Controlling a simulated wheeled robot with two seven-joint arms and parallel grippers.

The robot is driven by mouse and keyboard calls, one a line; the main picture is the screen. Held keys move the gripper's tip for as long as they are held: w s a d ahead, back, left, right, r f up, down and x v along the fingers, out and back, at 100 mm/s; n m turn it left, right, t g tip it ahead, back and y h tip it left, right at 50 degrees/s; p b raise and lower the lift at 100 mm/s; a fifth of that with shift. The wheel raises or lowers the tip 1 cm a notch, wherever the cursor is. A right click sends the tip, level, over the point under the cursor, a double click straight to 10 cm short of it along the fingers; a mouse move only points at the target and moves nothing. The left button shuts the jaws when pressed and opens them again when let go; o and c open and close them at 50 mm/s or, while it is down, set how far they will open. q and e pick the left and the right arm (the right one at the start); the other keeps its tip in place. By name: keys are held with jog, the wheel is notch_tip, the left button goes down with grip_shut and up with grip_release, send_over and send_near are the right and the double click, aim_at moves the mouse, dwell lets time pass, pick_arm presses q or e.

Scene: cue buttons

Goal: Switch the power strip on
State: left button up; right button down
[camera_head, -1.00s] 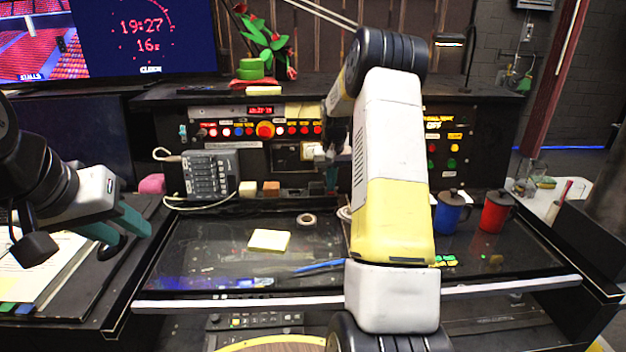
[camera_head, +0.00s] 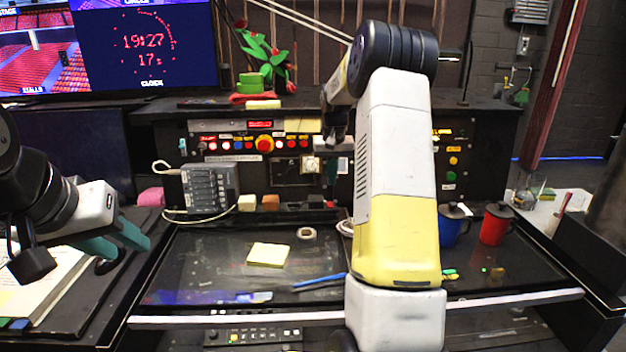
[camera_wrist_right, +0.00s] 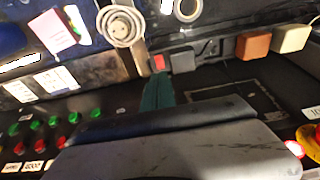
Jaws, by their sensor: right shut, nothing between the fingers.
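A small red switch (camera_wrist_right: 159,62) shows beside a dark block (camera_wrist_right: 183,60) on the shelf, in the right wrist view. It looks like the power strip's switch; the strip's full outline is hard to make out. My right gripper (camera_wrist_right: 157,82) is shut and empty, its teal fingertips just short of the red switch in the picture; I cannot tell whether they touch. In the head view my right forearm hides part of that area. My left gripper (camera_head: 124,252) is open and empty above the papers at the left.
A button panel (camera_head: 255,143) stands behind the desk. A grey keypad box (camera_head: 208,188), a white block (camera_head: 247,202) and an orange block (camera_head: 270,202) line the shelf. A blue mug (camera_head: 449,228) and red mug (camera_head: 495,224) stand right. A yellow note pad (camera_head: 268,255) lies on the desk.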

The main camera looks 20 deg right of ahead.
notch_tip(320, 180, up, 6)
send_over(330, 203)
jog(key=s, duration=0.2)
jog(key=shift+a+r, duration=0.15)
jog(key=shift+a, duration=0.15)
jog(key=f, duration=0.4)
jog(key=w+f, duration=0.1)
jog(key=f, duration=0.8)
jog(key=shift+w+d, duration=0.2)
jog(key=shift+w, duration=0.2)
jog(key=shift+w+f, duration=0.1)
jog(key=shift+f, duration=0.35)
